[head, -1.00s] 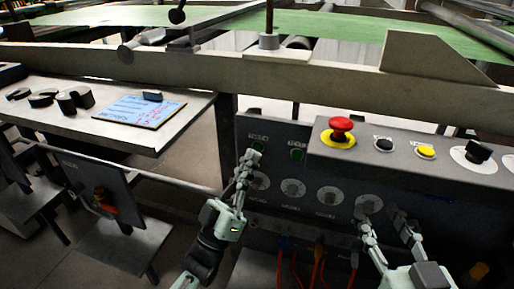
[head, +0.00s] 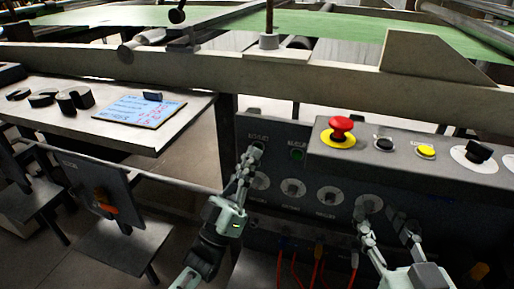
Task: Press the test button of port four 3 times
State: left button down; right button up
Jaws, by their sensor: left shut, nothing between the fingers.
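A dark upright panel (head: 313,217) carries small green buttons along its top and a row of round dials below; its labels are too blurred to read. My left gripper (head: 253,153) is shut and empty, with its tips at the left green button (head: 258,145), partly covering it. I cannot tell whether they touch it. A second green button (head: 297,154) is uncovered just to the right. My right gripper (head: 385,225) is open and empty in front of the panel's right part, and its arm hides some of the panel there. I cannot tell which control belongs to port four.
A grey console (head: 410,166) at right bears a red mushroom button (head: 341,127), a black button, a yellow button (head: 426,151) and a black knob (head: 479,150). Orange and blue cables (head: 319,265) hang below the panel. A shelf (head: 75,125) with a blue sheet (head: 140,110) stands left.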

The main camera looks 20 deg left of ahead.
pick_arm(q)
jog(key=shift+w, duration=0.4)
jog(key=shift+s, duration=0.1)
dwell(0.5)
jog(key=shift+s+p, duration=0.3)
jog(key=shift+s, duration=0.45)
jog(key=shift+s, duration=0.1)
jog(key=s+p, duration=0.1)
jog(key=s, duration=0.3)
jog(key=shift+s+a+p, duration=0.1)
jog(key=shift+s+p, duration=0.25)
jog(key=shift+s, duration=0.05)
